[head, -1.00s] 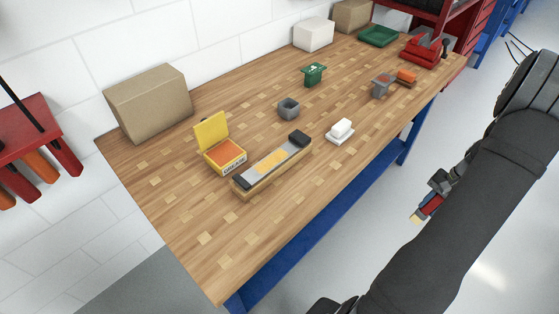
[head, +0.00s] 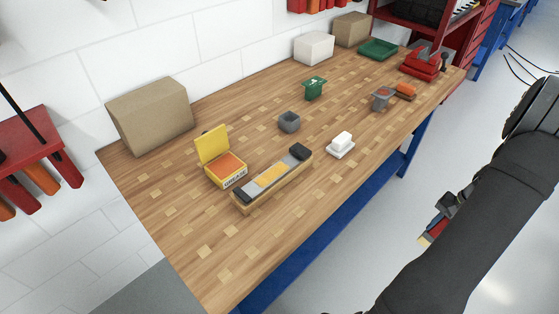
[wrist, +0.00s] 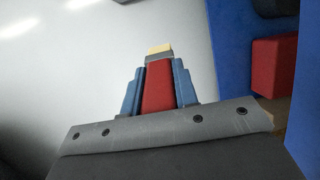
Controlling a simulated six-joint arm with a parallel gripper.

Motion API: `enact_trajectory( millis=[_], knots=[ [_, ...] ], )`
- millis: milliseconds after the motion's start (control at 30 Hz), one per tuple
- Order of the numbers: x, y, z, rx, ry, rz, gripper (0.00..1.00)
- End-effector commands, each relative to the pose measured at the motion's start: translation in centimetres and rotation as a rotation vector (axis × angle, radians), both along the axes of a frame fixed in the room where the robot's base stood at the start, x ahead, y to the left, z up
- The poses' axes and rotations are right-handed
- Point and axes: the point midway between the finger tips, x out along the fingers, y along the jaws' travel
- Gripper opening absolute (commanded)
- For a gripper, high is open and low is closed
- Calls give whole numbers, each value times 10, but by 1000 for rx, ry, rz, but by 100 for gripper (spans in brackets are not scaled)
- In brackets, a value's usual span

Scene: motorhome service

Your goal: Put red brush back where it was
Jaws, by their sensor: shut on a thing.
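The red brush (wrist: 158,88) is in my gripper in the wrist view, its red body between the two blue fingers and a pale yellow end pointing away from me. My gripper (wrist: 157,75) is shut on it. In the head view my gripper (head: 436,226) hangs off the front side of the workbench, over the floor, with the red and yellow of the brush (head: 432,233) just showing. Most of the brush is hidden there by my gripper and arm. The brush is clear of the bench (head: 215,235).
On the bench stand a yellow grease box (head: 222,171), a wooden tray (head: 272,185), a white block on a dish (head: 340,145), a grey cup (head: 289,122), a green container (head: 314,88) and a grey container (head: 382,98). The front left bench top is clear.

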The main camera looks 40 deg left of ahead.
Motion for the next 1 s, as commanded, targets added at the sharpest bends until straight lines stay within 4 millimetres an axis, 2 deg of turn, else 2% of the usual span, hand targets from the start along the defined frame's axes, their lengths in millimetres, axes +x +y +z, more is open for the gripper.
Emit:
enact_trajectory(
  millis=[167, 267, 400, 567, 600, 767, 867, 1000],
  knots=[
    [38, 33, 21, -11, -28, 102, 4],
    [67, 63, 41, -19, -48, 193, 4],
    [102, 112, 75, -27, -79, 328, 4],
    [130, 173, 117, -31, -115, 494, 4],
    [135, 190, 128, -31, -127, 541, 4],
    [138, 266, 173, -23, -177, 766, 4],
    [124, 315, 196, -10, -213, 931, 4],
    [90, 376, 219, 18, -270, 1168, 4]
  ],
)
